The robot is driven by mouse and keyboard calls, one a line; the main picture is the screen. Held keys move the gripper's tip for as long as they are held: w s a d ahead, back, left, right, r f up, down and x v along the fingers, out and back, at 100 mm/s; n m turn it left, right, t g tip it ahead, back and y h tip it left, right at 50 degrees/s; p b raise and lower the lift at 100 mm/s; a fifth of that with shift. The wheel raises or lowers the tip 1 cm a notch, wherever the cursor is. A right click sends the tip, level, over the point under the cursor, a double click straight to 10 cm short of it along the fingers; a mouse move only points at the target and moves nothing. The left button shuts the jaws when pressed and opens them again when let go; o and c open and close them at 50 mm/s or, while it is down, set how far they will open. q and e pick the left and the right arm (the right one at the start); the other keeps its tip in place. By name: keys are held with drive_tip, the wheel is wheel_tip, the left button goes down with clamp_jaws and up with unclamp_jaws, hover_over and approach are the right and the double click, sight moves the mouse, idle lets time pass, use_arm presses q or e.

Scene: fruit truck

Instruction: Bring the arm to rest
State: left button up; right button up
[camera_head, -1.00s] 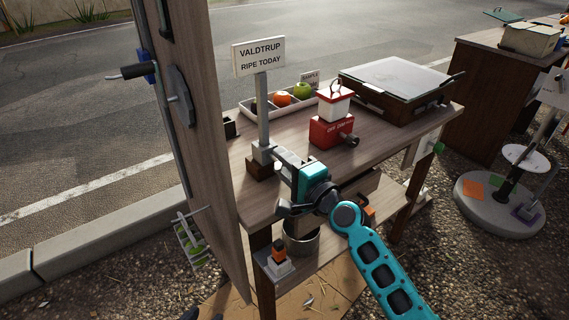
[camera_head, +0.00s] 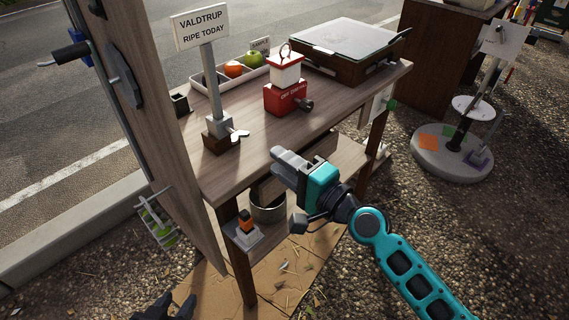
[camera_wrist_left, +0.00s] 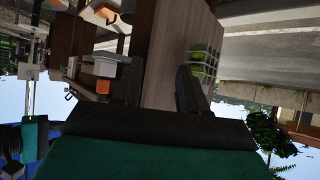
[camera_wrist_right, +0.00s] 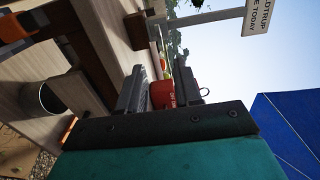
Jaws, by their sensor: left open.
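My right gripper (camera_head: 280,158) is in front of the table's front edge, clear of the sign and with nothing in its jaws. In the right wrist view its dark fingers (camera_wrist_right: 158,85) stand apart, with the red grinder (camera_wrist_right: 161,95) seen beyond the gap. The sign (camera_head: 202,26) stands upright on its post, with a pale winged knob (camera_head: 238,135) at its base. My left gripper shows only as dark tips (camera_head: 168,306) at the bottom left of the head view. In the left wrist view its fingers (camera_wrist_left: 160,88) are apart and empty.
The wooden table (camera_head: 255,150) carries the red grinder (camera_head: 285,97), a fruit tray (camera_head: 210,85) and a lidded box (camera_head: 350,45). A tall wooden panel (camera_head: 150,130) stands left. A metal pot (camera_head: 268,208) sits on the lower shelf.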

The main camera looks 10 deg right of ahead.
use_arm(q)
drive_tip(key=shift+w+d+r, duration=0.25)
drive_tip(key=shift+r, duration=0.15)
use_arm(e)
drive_tip(key=shift+s, duration=0.1)
use_arm(q)
drive_tip(key=shift+y, duration=0.3)
drive_tip(key=a+r+p, duration=0.1)
drive_tip(key=p, duration=0.2)
drive_tip(key=s+a+r+p, duration=0.1)
drive_tip(key=r+p, duration=0.1)
drive_tip(key=p, duration=0.1)
drive_tip(key=shift+s+a+r, duration=0.1)
drive_tip(key=shift+a, duration=0.1)
use_arm(e)
drive_tip(key=s+d+f+n+g+h, duration=0.2)
drive_tip(key=s+d+f+n+h, duration=0.2)
drive_tip(key=s, duration=0.4)
drive_tip(key=s+d+f+n+g+h, duration=0.1)
drive_tip(key=s+d+f+n+h, duration=0.3)
drive_tip(key=s+f+n, duration=0.5)
drive_tip(key=shift+d+f+n+g+h, duration=0.15)
drive_tip(key=shift+d+n+g+h, duration=0.2)
drive_tip(key=shift+d, duration=0.75)
